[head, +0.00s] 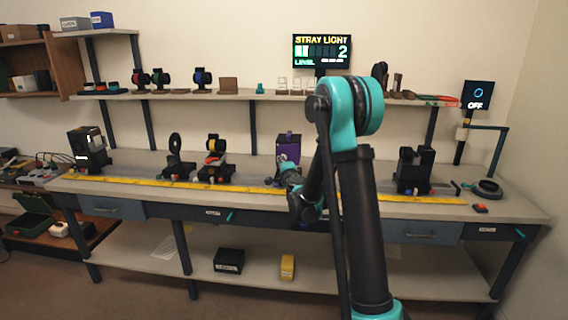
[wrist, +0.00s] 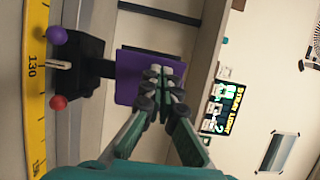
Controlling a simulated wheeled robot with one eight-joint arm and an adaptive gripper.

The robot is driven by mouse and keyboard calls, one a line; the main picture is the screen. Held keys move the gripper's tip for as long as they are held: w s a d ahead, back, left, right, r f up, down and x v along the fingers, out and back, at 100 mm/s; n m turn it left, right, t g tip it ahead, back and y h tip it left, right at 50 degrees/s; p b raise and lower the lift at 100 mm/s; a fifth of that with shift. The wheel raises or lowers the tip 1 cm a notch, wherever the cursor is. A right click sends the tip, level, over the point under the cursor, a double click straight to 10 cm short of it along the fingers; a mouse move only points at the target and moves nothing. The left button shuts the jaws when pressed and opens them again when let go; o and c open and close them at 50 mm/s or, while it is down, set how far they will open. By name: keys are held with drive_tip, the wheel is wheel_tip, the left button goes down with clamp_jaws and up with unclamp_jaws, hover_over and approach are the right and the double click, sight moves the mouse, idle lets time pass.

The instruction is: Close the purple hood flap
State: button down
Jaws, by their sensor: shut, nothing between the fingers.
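The purple hood flap (head: 289,143) stands on a black mount at the middle of the bench in the head view. In the wrist view the purple flap (wrist: 134,78) is a flat panel in the centre, with a black mount (wrist: 85,67) to its left. My gripper (wrist: 160,72) is shut and empty, its fingertips over the flap's right part in the picture. Whether the tips touch the flap cannot be told. In the head view my gripper (head: 285,162) is in front of the flap and hides its lower part.
A yellow ruler rail (head: 130,183) runs along the bench front. Other black mounts stand on the rail, including one with an orange part (head: 214,157) to the left and one (head: 413,170) to the right. A shelf (head: 220,97) with small parts runs behind, below a lit screen (head: 321,50).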

drive_tip(key=w+a+m+h, duration=0.1)
drive_tip(key=w+a+h, duration=0.1)
drive_tip(key=w, duration=0.3)
drive_tip(key=shift+a+m, duration=0.3)
drive_tip(key=shift+a, duration=0.3)
idle(0.6)
